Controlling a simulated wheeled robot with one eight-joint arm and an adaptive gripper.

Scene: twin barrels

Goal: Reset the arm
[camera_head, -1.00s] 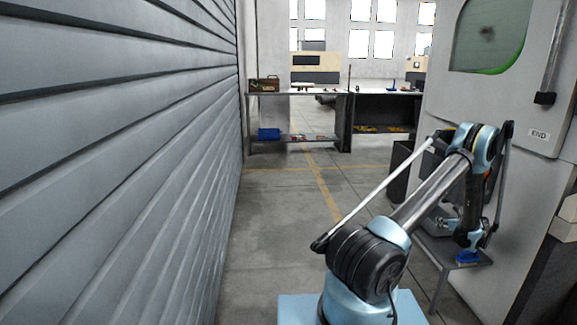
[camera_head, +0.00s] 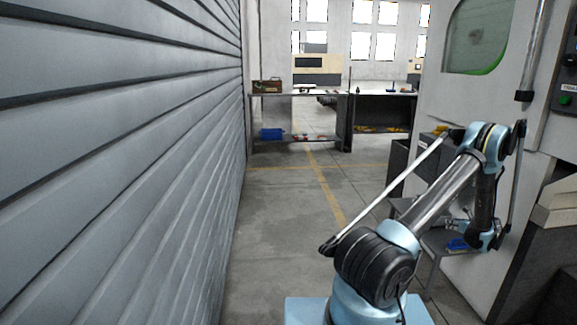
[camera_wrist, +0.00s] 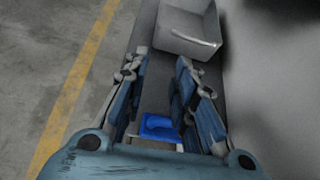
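My arm shows at the lower right of the head view, bent at the elbow, with its forearm hanging down beside a grey machine. My gripper (camera_wrist: 160,88) shows in the wrist view with its two blue fingers apart and nothing held between them. In the head view its fingers are small and hard to make out. A blue object (camera_wrist: 159,127) shows between the fingers in the wrist view, below them and apart. It lies on a small grey table (camera_head: 433,242), where it also shows in the head view (camera_head: 457,244).
A grey open bin (camera_wrist: 188,30) is ahead of the fingers. The grey machine (camera_head: 455,110) stands close on the right, with a control panel at the edge. A shutter wall (camera_head: 120,160) lines the left. The floor (camera_head: 290,200) between is clear up to the far workbench (camera_head: 290,95).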

